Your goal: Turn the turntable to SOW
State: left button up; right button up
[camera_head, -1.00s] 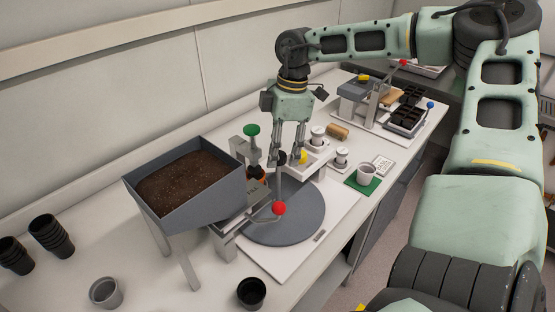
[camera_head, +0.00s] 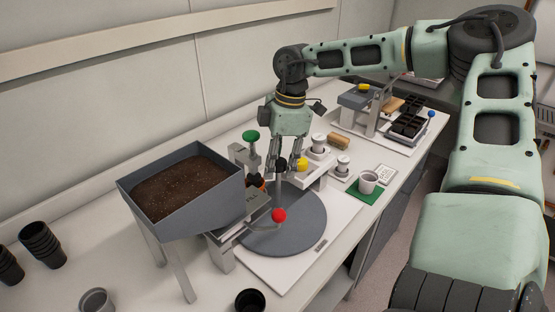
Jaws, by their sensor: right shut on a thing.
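The turntable is a round grey disc (camera_head: 300,226) on a white base board in the middle of the bench. A slim upright post with a black knob (camera_head: 281,164) rises from the disc's far part. My right gripper (camera_head: 282,163) points down from above and is shut on this knob; the fingers partly hide it. A red ball (camera_head: 279,215) on a bent lever sits in front of the post, apart from the fingers. No SOW mark can be read from here. My left gripper is not in view.
A soil hopper (camera_head: 190,200) on legs stands left of the disc. A green-knobbed device (camera_head: 251,136) and a yellow knob (camera_head: 302,164) stand close to the gripper. A white cup (camera_head: 368,180) on a green mat is at right. Black pots (camera_head: 42,245) are at left.

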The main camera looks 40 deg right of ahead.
jog(key=shift+s+f+m+b, duration=0.1)
jog(key=shift+f+m+b, duration=0.25)
jog(key=shift+b, duration=0.3)
jog(key=shift+s+m+h+b, duration=0.2)
jog(key=shift+m+h+b, duration=0.1)
jog(key=shift+m+b, duration=2.2)
jog(key=shift+a+r, duration=0.1)
jog(key=o, duration=0.6)
jog(key=shift+c, duration=0.2)
jog(key=o, duration=0.3)
jog(key=shift+a+r+t, duration=0.1)
jog(key=shift+r+t, duration=0.05)
jog(key=shift+t, duration=0.15)
jog(key=shift+w, duration=0.1)
jog(key=shift+r, duration=0.15)
